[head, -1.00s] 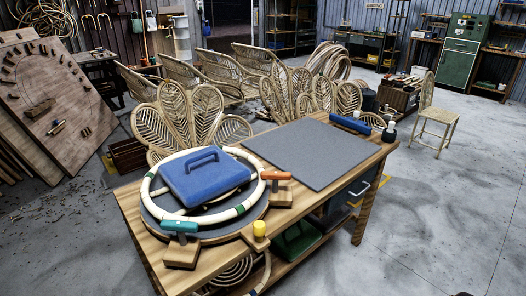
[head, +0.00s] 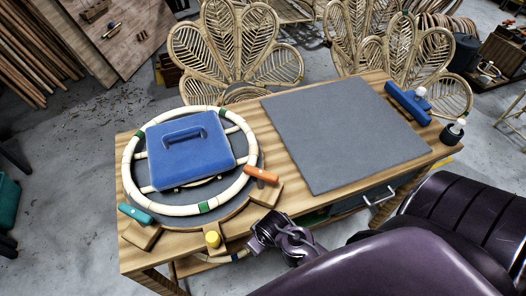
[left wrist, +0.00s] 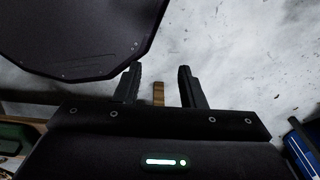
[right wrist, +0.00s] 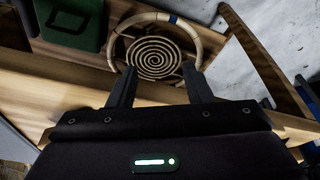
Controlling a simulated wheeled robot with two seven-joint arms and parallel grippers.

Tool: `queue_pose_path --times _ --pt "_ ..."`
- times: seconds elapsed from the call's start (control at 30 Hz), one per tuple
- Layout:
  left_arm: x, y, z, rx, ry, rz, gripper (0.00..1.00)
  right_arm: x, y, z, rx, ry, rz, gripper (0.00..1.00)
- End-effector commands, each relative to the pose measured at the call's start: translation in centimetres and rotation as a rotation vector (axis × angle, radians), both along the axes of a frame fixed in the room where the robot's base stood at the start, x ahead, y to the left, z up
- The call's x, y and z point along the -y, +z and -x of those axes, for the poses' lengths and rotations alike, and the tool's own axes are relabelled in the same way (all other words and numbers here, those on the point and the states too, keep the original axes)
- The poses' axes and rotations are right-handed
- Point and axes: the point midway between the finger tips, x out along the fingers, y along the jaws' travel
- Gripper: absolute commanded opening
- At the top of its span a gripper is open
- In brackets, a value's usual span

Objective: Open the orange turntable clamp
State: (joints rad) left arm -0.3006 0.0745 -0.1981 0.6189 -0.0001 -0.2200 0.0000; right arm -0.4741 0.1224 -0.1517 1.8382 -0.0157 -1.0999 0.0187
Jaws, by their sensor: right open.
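The orange clamp (head: 262,175) sits on a wooden block at the right rim of the round turntable (head: 184,206). Its orange handle lies beside the pale rattan ring (head: 245,150); the frames do not clearly show its mechanism. A teal clamp (head: 135,214) sits at the front left rim. My right gripper (head: 268,234) is by the table's front edge, in front of the orange clamp and apart from it. In the right wrist view its fingers (right wrist: 159,74) are spread and empty. My left gripper (left wrist: 159,73) is spread and empty, outside the head view.
A blue case (head: 188,155) lies inside the ring. A yellow knob (head: 212,240) stands at the front, left of my right gripper. A grey mat (head: 345,135) covers the table's right part.

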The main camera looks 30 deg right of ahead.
Motion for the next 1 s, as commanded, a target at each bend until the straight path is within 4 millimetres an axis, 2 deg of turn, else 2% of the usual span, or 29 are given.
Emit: queue_pose_path --times 0.03,0.17,0.2,0.23,0.5,0.67,0.8,1.0 --pt "-0.2 1.0 0.0 -0.001 0.000 -0.002 0.36 -0.1 2.7 -0.3 0.011 0.001 -0.001 0.45" --pt "-0.5 2.4 0.0 0.000 0.001 -0.007 0.36 0.0 8.3 -1.6 0.051 0.012 0.005 0.45" --pt "-0.7 3.0 0.0 0.000 0.001 -0.008 0.36 0.1 10.5 -2.6 0.087 0.030 0.014 0.45" --pt "-0.7 3.1 0.0 0.000 0.000 -0.009 0.36 0.1 11.5 -3.4 0.118 0.048 0.021 0.45" --pt "-1.0 3.9 0.0 0.000 -0.002 -0.013 0.36 -0.2 14.9 -9.3 0.320 0.207 0.018 0.45" --pt "-0.4 4.7 0.0 0.000 -0.004 -0.005 0.36 0.7 16.9 -11.6 0.376 0.327 -0.016 0.45" --pt "0.0 5.6 0.0 0.000 -0.005 0.000 0.36 3.7 18.6 -12.2 0.328 0.408 -0.052 0.45" --pt "0.0 6.3 -0.1 0.001 -0.005 -0.001 0.36 9.3 20.3 -11.1 0.181 0.394 -0.072 0.45"
